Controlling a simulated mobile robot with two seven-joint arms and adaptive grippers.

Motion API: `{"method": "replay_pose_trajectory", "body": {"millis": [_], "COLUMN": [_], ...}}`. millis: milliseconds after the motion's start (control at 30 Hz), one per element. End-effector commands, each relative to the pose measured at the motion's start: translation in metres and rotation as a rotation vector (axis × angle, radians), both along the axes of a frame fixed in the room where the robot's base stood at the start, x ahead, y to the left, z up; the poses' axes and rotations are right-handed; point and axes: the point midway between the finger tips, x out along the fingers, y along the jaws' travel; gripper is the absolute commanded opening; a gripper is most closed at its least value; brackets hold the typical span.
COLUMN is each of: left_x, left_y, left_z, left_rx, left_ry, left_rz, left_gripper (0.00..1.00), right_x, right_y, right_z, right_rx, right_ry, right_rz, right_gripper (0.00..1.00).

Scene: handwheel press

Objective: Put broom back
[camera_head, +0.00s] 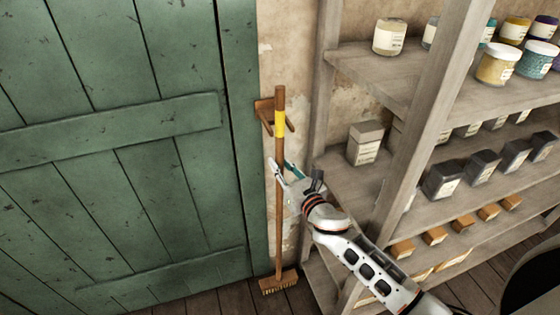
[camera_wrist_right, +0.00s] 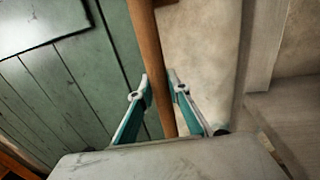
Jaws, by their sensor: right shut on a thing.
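The broom (camera_head: 279,205) stands nearly upright against the strip of wall between the green door and the shelf. Its bristle head (camera_head: 278,283) is at the floor, and a yellow band (camera_head: 279,123) marks its upper handle. A wooden wall holder (camera_head: 265,111) with prongs is at the height of the upper handle; I cannot tell whether the handle sits inside it. My right gripper (camera_head: 281,174) is shut on the middle of the handle. In the right wrist view the handle (camera_wrist_right: 150,55) runs between the two fingers (camera_wrist_right: 160,90). My left gripper is not in view.
A green plank door (camera_head: 120,150) fills the left side. A wooden shelf unit (camera_head: 425,110) with jars, boxes and dark containers stands close on the right, beside my right arm. Dark floorboards (camera_head: 215,303) show below.

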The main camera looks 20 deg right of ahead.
Motion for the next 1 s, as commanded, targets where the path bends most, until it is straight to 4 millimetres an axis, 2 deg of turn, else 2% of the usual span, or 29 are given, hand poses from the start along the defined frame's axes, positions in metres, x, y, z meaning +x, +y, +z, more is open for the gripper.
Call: {"method": "replay_pose_trajectory", "body": {"millis": [100, 600, 633, 700, 1000], "left_x": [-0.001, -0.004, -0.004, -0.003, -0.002], "left_y": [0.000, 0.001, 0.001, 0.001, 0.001], "left_z": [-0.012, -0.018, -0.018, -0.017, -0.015], "left_rx": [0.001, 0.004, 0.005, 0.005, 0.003], "left_ry": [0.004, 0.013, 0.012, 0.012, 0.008], "left_rz": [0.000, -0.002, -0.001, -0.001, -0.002], "left_gripper": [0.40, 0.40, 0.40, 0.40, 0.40], "right_x": [0.001, 0.005, 0.004, 0.004, 0.004], "right_y": [0.000, 0.000, 0.000, 0.000, 0.000], "right_z": [-0.014, -0.019, -0.024, -0.023, -0.023], "right_rx": [0.004, 0.000, -0.002, -0.002, -0.002], "right_ry": [-0.002, -0.006, 0.002, 0.002, 0.002], "right_rz": [-0.001, 0.001, -0.001, -0.001, -0.001], "right_gripper": [0.00, 0.00, 0.19, 0.33, 0.33]}}
